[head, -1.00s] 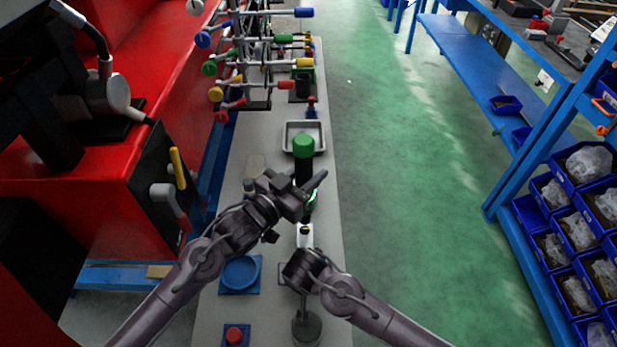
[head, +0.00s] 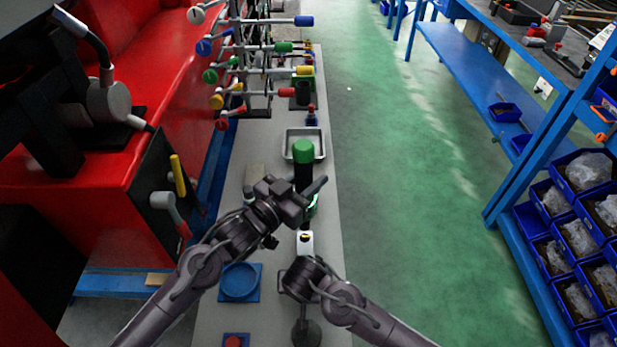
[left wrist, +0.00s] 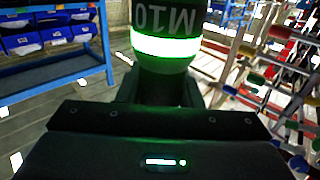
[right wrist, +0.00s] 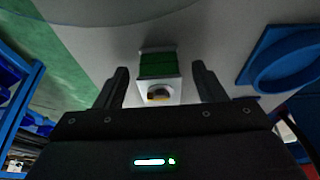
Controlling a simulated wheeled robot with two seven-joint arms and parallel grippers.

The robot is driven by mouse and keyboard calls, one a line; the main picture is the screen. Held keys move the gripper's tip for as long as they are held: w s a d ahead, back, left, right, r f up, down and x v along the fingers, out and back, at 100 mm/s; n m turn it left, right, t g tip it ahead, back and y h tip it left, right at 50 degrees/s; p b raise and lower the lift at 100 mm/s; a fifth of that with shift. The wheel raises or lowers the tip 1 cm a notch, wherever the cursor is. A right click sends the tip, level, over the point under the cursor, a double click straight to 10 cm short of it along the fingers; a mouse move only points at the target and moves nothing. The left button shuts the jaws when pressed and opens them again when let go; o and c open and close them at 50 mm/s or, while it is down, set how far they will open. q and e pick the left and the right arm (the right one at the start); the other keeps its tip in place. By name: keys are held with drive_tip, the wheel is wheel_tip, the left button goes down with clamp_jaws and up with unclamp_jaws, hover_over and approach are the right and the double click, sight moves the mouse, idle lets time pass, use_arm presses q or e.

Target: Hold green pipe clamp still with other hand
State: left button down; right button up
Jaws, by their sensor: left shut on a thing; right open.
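A dark upright cylinder (head: 303,176) with a green cap stands over the bench. In the left wrist view the cylinder (left wrist: 165,85) shows a glowing green band and "M10" lettering. My left gripper (left wrist: 163,98) is shut on it. A green block with a white face and a dark, yellowish bolt-like centre, apparently the green pipe clamp (right wrist: 158,66), sits ahead of my right gripper (right wrist: 160,75). That gripper is open, with one finger on each side, apart from the block. In the head view the clamp's white face (head: 305,238) shows just beyond my right gripper.
A blue round dish (head: 240,282) and a red button (head: 233,341) are on the bench's left. A metal tray (head: 290,146) and a rack of coloured pipe ends (head: 260,70) stand farther back. Red machinery (head: 120,180) borders the left; the green floor is clear at right.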

use_arm(q)
drive_tip(key=shift+r, duration=0.2)
use_arm(e)
drive_tip(key=v, duration=1.1)
drive_tip(key=shift+r, duration=0.2)
drive_tip(key=shift+s, duration=0.15)
